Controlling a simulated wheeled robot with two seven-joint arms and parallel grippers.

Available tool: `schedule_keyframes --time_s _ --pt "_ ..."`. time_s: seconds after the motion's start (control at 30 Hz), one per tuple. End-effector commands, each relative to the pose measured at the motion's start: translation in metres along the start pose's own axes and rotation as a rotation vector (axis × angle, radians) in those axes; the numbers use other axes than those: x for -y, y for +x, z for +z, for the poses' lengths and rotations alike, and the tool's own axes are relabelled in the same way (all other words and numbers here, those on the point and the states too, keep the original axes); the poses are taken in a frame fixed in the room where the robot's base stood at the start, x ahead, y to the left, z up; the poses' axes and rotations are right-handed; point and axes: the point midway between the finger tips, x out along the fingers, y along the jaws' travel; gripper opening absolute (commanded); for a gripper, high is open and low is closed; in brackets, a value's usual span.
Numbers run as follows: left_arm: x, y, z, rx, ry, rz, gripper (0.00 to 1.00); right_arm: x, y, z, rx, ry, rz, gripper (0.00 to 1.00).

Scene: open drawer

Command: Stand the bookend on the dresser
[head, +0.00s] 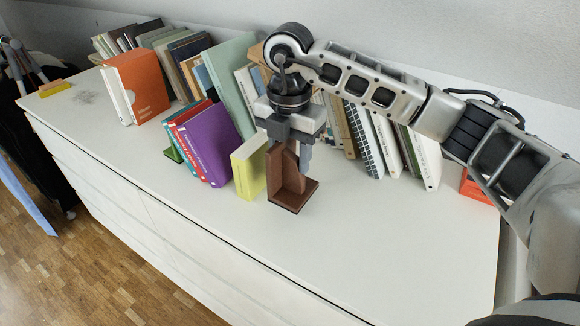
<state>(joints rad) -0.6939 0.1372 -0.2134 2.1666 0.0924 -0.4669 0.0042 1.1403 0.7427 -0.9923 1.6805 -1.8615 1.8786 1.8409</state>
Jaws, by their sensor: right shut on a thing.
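The bookend (292,194) is brown, with an upright panel and a flat base. It stands upright on the white dresser (385,240), just right of a yellow book, or very slightly above the top; I cannot tell which. My right gripper (292,152) points down over it and is shut on its upright part. The fingers partly hide the top of the bookend. At the far left edge, a part of my left arm may show, but its gripper is not visible.
The yellow book (249,166) and a purple book (211,144) lean left of the bookend. An orange book (142,84) stands further left. More books line the wall behind. The dresser's front right is clear. Wooden floor (105,270) lies below the front edge.

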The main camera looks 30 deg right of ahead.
Motion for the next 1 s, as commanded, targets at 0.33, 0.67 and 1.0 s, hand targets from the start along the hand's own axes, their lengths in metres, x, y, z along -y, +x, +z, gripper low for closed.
schedule_keyframes --time_s 0.33,0.67,1.0 --pt "0.0 -0.001 -0.004 -0.003 0.002 -0.001 0.36 -0.006 0.025 0.008 -0.001 0.0 0.001 0.0" --pt "0.001 0.002 -0.006 -0.008 0.007 -0.003 0.36 -0.007 0.04 0.008 0.002 0.0 0.005 0.0" --pt "0.001 0.002 -0.003 -0.004 0.005 -0.003 0.36 -0.006 0.044 0.008 0.001 0.001 -0.001 0.66"
